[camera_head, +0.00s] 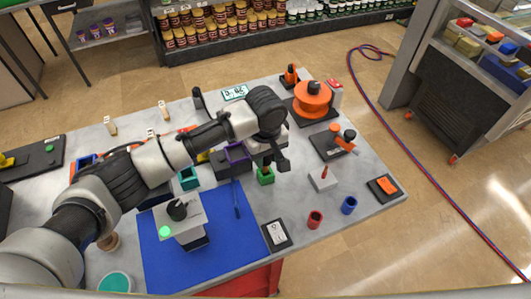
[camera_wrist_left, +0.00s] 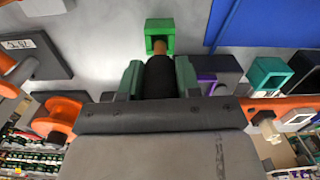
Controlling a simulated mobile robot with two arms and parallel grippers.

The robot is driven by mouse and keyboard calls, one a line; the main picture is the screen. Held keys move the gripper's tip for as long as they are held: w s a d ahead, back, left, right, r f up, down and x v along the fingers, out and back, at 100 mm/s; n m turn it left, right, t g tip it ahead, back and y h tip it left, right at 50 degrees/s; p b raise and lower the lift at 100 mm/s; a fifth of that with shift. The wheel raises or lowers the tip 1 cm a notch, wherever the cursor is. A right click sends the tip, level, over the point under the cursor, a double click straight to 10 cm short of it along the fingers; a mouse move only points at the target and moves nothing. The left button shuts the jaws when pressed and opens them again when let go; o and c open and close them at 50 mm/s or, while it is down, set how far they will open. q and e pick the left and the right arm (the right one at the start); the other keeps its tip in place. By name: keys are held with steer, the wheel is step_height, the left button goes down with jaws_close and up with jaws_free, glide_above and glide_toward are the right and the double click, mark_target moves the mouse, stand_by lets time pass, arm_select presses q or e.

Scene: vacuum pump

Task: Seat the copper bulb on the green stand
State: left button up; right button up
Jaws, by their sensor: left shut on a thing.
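The green stand (camera_head: 266,178) is a small square block with a square opening, on the grey table below my left gripper (camera_head: 271,160). It also shows at the top of the left wrist view (camera_wrist_left: 160,27). My left gripper (camera_wrist_left: 159,78) is shut on a dark cylinder with a copper-brown tip, which I take as the copper bulb (camera_wrist_left: 159,47). The tip points at the stand and overlaps its opening in the left wrist view. I cannot tell whether it is inside. The head view mostly hides the bulb. My right gripper is not in view.
A purple square holder (camera_head: 237,153) and a teal one (camera_head: 188,178) stand left of the green stand. A white block with a reddish peg (camera_head: 323,178) is to its right. A blue mat (camera_head: 225,245) bears a grey device (camera_head: 180,222). Red (camera_head: 315,219) and blue (camera_head: 349,205) cups stand near the front edge.

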arm_select(q)
steer(key=shift+f, duration=0.85)
steer(key=shift+f, duration=0.15)
stand_by(0.6)
steer(key=shift+f, duration=0.5)
steer(key=shift+p, duration=0.45)
stand_by(0.4)
steer(key=shift+f, duration=0.25)
steer(key=o, duration=1)
